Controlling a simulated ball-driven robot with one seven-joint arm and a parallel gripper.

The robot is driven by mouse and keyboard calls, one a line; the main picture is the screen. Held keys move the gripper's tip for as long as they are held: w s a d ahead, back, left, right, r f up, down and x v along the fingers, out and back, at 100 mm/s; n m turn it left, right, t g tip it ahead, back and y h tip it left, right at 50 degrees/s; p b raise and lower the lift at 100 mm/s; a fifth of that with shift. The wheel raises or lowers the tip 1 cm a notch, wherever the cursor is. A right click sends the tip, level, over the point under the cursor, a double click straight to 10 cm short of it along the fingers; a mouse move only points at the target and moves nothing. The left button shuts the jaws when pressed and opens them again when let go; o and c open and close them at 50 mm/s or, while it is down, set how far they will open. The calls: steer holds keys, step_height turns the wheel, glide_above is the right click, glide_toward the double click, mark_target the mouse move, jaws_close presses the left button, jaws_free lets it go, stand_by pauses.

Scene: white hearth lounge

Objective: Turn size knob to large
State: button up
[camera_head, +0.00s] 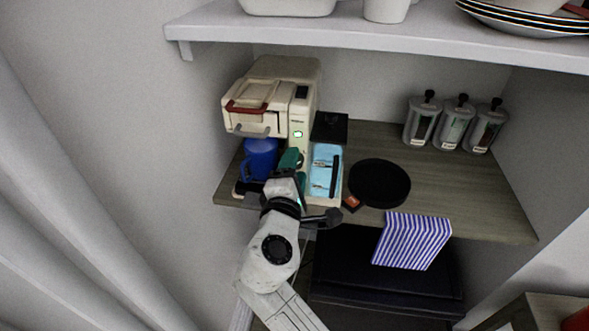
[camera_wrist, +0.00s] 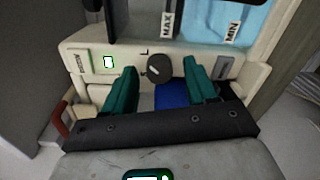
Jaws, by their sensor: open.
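The coffee machine (camera_head: 300,100) stands at the left of the counter, cream with a red-trimmed lid. Its front panel fills the upper part of the wrist view (camera_wrist: 85,55). The dark round size knob (camera_wrist: 158,69) is on this panel, with an "L" mark just above and left of it. The knob's pointer setting is too small to tell. My gripper (camera_wrist: 162,74) is open, with one teal finger on each side of the knob and visible gaps between. In the head view my gripper (camera_head: 291,160) hides the knob.
A blue mug (camera_head: 261,158) sits under the machine's spout, left of my gripper. The blue water tank (camera_head: 325,170) is at the right. A black round plate (camera_head: 380,183), a striped cloth (camera_head: 412,241) and several canisters (camera_head: 454,122) lie further right. A shelf (camera_head: 370,36) hangs above.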

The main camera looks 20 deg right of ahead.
steer(key=v, duration=1.1)
steer(key=shift+w, duration=0.1)
steer(key=s+d+f+m+g+y, duration=0.1)
steer(key=s+d+f+m+g, duration=0.4)
steer(key=d+f, duration=0.45)
steer(key=s+d+f+m+g+y+p, duration=0.2)
steer(key=s+d+f+m+g+y, duration=0.3)
steer(key=s+f, duration=0.55)
steer(key=s+f+m+g+y, duration=0.2)
steer(key=s+m+g+y, duration=0.1)
steer(key=s, duration=0.7)
steer(key=shift+s+a+f+m+y, duration=0.15)
steer(key=shift+s+f+m+y, duration=0.2)
steer(key=shift+m, duration=0.45)
steer(key=shift+c, duration=0.2)
